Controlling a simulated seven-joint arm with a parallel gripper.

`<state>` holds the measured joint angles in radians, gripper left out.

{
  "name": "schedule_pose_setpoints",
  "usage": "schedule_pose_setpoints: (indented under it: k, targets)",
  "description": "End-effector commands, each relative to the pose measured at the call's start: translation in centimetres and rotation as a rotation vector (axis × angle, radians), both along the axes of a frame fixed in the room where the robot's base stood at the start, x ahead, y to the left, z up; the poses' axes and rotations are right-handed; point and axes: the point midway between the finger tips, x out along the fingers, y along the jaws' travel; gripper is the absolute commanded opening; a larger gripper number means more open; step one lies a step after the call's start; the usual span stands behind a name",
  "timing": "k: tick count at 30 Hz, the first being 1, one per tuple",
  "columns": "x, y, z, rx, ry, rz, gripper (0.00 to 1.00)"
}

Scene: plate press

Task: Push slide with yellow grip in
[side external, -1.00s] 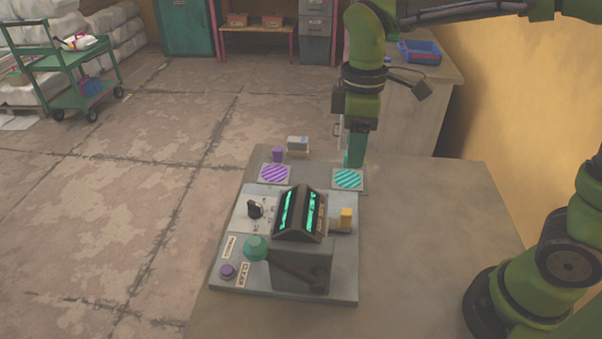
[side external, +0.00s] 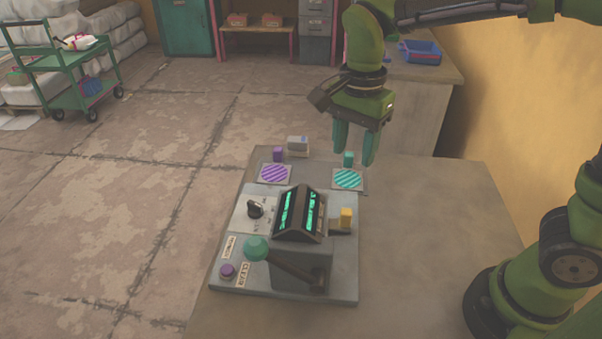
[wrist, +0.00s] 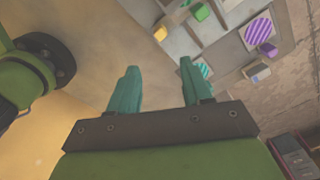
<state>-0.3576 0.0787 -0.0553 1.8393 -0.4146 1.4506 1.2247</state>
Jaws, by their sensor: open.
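The slide with the yellow grip (side external: 346,217) sticks out of the right side of the dark press housing (side external: 303,255). The yellow grip also shows near the top of the wrist view (wrist: 160,32). My gripper (side external: 355,157) is open and empty, its teal fingers pointing down above the back part of the table, behind and apart from the yellow grip. In the wrist view, the two fingers (wrist: 159,66) are spread with nothing between them.
A purple striped plate (side external: 275,174), purple block (side external: 278,154) and grey-white block (side external: 298,144) are to the left. Table right of the press is clear.

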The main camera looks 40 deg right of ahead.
Motion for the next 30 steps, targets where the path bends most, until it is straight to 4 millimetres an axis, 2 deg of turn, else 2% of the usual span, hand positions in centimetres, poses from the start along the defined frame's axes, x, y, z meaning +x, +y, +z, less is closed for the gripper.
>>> schedule_pose_setpoints:
  k: [3,6,12,17,20,23,30]
  targets:
    - [0.0,-0.2,0.0,0.001,0.000,-0.337,0.49]
    - [0.1,-0.3,0.0,0.001,-0.001,-0.596,0.49]
    - [0.1,-0.4,0.0,0.002,0.000,-0.931,0.49]
    - [0.1,-0.4,-0.3,0.001,0.000,-1.015,0.49]
    - [0.1,-0.4,-1.2,0.000,0.002,-1.019,0.49]
    - [0.0,-0.4,-2.9,-0.003,0.004,-1.018,0.49]
    - [0.0,-0.4,-8.1,-0.003,0.005,-1.017,0.49]
